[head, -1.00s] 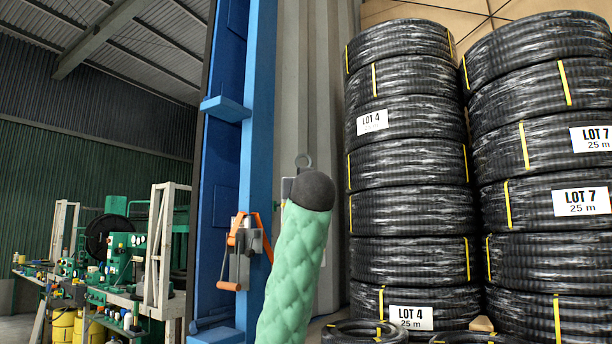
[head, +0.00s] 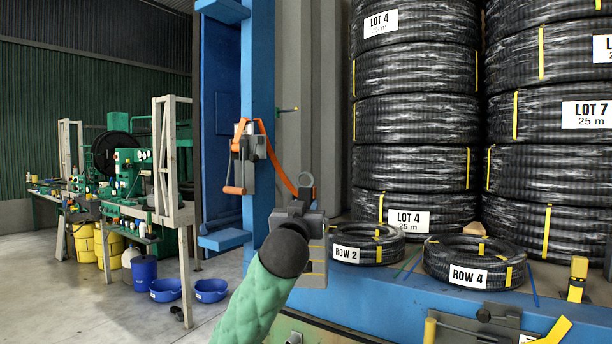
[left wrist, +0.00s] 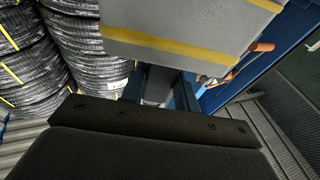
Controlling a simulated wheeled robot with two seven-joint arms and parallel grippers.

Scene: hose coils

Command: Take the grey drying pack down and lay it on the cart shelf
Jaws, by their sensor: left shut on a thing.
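The grey drying pack (head: 317,262) is a grey block with yellow stripes and a ring on top. It stands out in front of the blue rack, beyond the dark wrist of my green-sleeved left arm. My left gripper (head: 298,212) is shut on the pack near its top, and the wrist partly hides the grip. In the left wrist view the pack (left wrist: 190,28) fills the top middle, close beyond the dark gripper body. I cannot make out a cart shelf in either view. My right gripper is not in view.
A blue post (head: 258,90) with an orange strap ratchet (head: 243,160) stands just left of the pack. Tall stacks of black hose coils (head: 415,130) and loose coils (head: 470,262) sit on the blue deck at right. Blue tubs (head: 166,290) lie on the open floor at left.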

